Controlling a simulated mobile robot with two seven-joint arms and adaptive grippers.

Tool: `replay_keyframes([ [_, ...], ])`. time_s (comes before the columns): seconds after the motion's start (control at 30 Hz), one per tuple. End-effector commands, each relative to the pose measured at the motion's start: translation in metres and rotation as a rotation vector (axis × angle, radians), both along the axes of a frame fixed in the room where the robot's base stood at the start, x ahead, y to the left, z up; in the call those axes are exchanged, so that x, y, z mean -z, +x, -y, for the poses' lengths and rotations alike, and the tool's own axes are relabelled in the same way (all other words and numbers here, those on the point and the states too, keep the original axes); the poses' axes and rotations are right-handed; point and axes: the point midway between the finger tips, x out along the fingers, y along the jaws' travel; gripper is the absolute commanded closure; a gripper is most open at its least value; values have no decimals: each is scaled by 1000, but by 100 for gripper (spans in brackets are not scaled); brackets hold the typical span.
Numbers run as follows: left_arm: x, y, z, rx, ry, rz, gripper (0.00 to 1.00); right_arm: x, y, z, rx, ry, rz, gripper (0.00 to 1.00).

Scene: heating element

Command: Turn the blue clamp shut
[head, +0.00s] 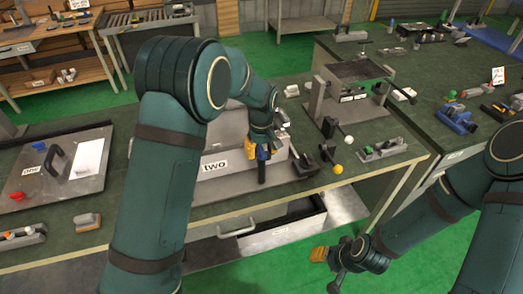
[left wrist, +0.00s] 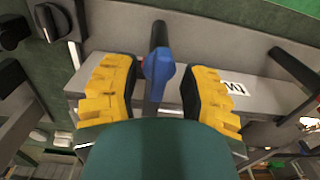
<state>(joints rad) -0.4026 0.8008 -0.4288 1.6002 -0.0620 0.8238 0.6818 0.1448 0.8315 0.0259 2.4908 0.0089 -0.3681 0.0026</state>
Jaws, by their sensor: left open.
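The blue clamp (left wrist: 158,68), with a dark bar running through it, sits in front of the grey box marked "two" (head: 205,180). In the left wrist view it lies between the two yellow fingers of my left gripper (left wrist: 160,92), with a gap on either side. My left gripper is open around it and does not visibly touch it. In the head view my left gripper (head: 263,152) is at the front of the box, and its fingers largely hide the clamp. My right gripper (head: 320,254) hangs low in front of the table, away from the clamp; its opening is unclear.
A steel drawer (head: 290,232) with a handle is below the box. To the right stand a black clamp block (head: 305,165), a yellow knob (head: 338,169) and a raised metal stand (head: 355,72). A metal plate (head: 55,185) with a red button lies at left.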

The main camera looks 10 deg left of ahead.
Motion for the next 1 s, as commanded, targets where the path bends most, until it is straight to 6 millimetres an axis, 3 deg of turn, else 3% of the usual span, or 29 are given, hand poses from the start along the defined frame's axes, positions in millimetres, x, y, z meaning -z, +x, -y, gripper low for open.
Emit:
replay_keyframes([
  [0.17,-14,1,1,1,-1,4,56,0,0,0,0,0,0,53],
  [0.63,-101,1,0,0,-1,3,56,0,0,0,0,0,0,53],
  [0.8,-116,0,0,0,0,0,56,0,0,0,0,0,0,53],
  [1.0,-120,0,0,0,0,0,56,0,0,0,0,0,0,53],
])
